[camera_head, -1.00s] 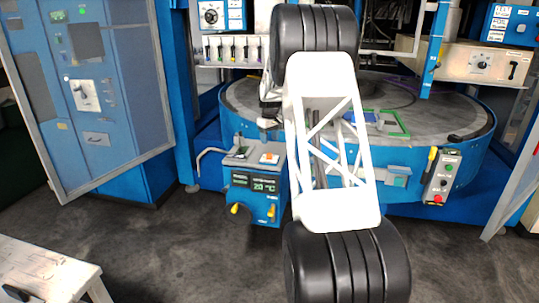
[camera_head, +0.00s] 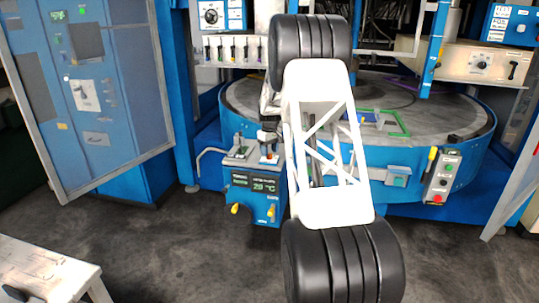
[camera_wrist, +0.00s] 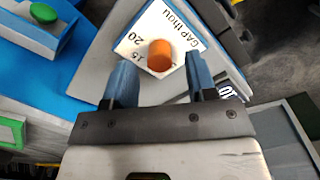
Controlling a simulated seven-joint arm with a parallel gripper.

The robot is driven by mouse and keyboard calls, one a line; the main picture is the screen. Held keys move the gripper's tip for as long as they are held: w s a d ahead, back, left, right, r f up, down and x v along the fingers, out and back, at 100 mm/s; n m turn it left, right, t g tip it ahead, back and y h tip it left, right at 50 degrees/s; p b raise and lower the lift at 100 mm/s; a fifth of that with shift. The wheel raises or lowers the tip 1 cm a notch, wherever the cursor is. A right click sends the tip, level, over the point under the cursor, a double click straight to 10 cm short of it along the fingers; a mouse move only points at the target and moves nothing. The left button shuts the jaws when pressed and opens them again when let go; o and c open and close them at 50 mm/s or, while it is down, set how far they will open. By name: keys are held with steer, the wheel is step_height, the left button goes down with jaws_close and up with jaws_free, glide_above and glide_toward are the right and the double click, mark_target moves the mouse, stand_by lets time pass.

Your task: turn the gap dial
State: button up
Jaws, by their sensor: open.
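The gap dial (camera_wrist: 160,54) is an orange round knob on a white plate (camera_wrist: 136,36) printed "GAP thou", with 15 and 20 legible. In the head view the dial (camera_head: 268,159) sits on top of the blue control box (camera_head: 252,196), partly covered by my gripper (camera_head: 268,142). In the wrist view my gripper (camera_wrist: 158,74) is open, with one blue-grey finger on either side of the picture's centre. The knob shows between and just beyond the fingertips. No contact with it is visible.
A large round grey table (camera_head: 440,133) stands behind the box, with a green frame (camera_head: 404,126) on it. A button panel (camera_head: 443,175) hangs on its right front. A blue cabinet (camera_head: 105,90) is at left. The wrist view shows a green button (camera_wrist: 43,13) nearby.

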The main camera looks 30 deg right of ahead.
steer(key=shift+f, duration=1)
steer(key=c, duration=0.9)
